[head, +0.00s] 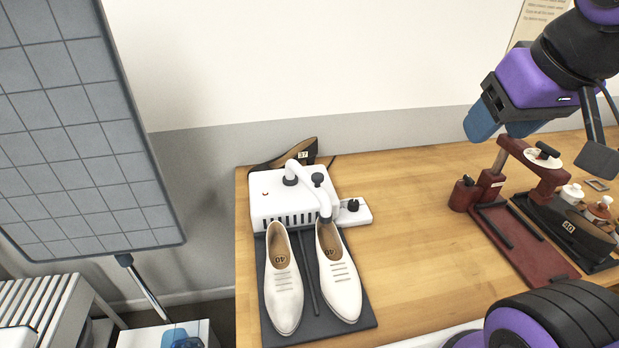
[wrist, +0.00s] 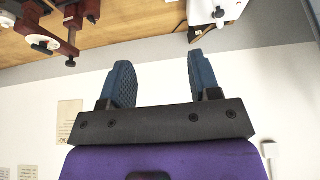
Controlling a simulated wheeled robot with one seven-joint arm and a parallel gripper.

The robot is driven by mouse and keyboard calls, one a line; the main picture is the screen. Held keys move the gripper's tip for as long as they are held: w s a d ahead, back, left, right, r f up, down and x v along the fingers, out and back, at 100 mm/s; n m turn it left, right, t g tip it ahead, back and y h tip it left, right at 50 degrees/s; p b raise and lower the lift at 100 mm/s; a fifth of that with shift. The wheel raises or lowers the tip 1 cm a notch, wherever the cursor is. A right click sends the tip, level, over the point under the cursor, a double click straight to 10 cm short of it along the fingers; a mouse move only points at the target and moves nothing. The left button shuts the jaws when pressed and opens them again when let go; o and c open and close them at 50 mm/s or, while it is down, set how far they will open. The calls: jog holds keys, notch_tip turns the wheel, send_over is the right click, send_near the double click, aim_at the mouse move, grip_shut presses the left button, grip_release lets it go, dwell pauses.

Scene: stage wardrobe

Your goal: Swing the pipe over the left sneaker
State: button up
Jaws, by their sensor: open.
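In the head view a white machine (head: 270,205) stands at the table's left end. Its white swivel pipe (head: 308,178) rises from a dark collar on top and reaches right and down, its dark nozzle end at the heel of the right sneaker (head: 340,280). The left sneaker (head: 283,285), white with a tan insole marked 40, lies beside it on a dark mat, with no pipe over it. My gripper (head: 500,125) is at the upper right, well away from the pipe. In the wrist view my gripper (wrist: 160,85) is open and empty, its blue fingers apart.
A dark red press-like stand (head: 490,190) with a dark shoe form (head: 570,228) and small pots is on the table's right. A grid panel (head: 85,130) stands left of the table. The table's middle (head: 415,230) is clear.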

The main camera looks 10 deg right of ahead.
jog(key=n+g, duration=0.5)
jog(key=n, duration=0.8)
send_over(317, 175)
notch_tip(317, 175, down, 13)
notch_tip(317, 175, down, 11)
jog(key=shift+s, duration=0.1)
grip_shut()
